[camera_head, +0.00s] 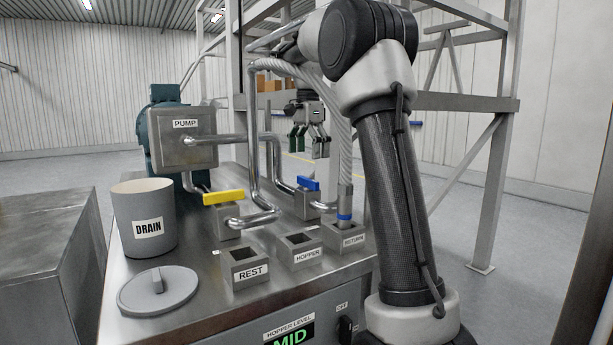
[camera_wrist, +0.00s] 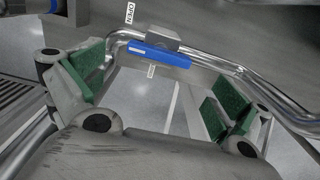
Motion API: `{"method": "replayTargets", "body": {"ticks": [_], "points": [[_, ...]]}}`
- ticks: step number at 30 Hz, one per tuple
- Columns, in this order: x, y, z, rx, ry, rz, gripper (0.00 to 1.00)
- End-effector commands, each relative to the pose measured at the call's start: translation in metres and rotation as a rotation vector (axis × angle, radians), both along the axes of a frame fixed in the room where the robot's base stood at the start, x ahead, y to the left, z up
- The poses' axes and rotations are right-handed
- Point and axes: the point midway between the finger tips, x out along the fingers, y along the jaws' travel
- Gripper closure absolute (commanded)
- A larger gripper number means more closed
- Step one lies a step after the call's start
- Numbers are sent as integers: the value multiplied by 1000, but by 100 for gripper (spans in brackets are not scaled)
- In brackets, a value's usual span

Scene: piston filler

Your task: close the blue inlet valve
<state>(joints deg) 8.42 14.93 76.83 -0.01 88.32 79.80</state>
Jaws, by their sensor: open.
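The blue inlet valve shows its blue handle (camera_head: 308,184) on a grey block with metal pipes, behind the HOPPER and RETURN sockets. In the wrist view the blue handle (camera_wrist: 160,57) lies roughly along its pipe, tilted slightly down to the right. An OPEN label (camera_wrist: 130,12) is above it, and a small label (camera_wrist: 151,71), too small to read, is just below it. My gripper (camera_head: 309,150) hangs above the blue handle, pointing down. In the wrist view its green-padded fingers (camera_wrist: 158,85) are wide apart and empty, with the handle between and beyond them, untouched.
A yellow valve handle (camera_head: 224,197) and the pump box (camera_head: 183,139) are to the left. A steel pipe (camera_head: 252,150) and a braided hose (camera_head: 341,150) rise close to my gripper. The DRAIN bucket (camera_head: 139,205), its lid (camera_head: 158,291) and the REST socket (camera_head: 245,265) are in front.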

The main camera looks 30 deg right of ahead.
Motion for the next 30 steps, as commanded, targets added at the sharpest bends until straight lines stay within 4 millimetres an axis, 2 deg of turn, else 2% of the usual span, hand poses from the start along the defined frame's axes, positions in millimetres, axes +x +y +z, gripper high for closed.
{"method": "replayTargets", "body": {"ticks": [6,12,23,28,30], "points": [[-1,0,-37,1,4,1,0],[-1,0,-63,0,0,2,0],[-1,1,-70,0,-1,3,0],[-1,0,-70,0,-1,3,31],[-1,0,-70,0,-1,3,35]]}}
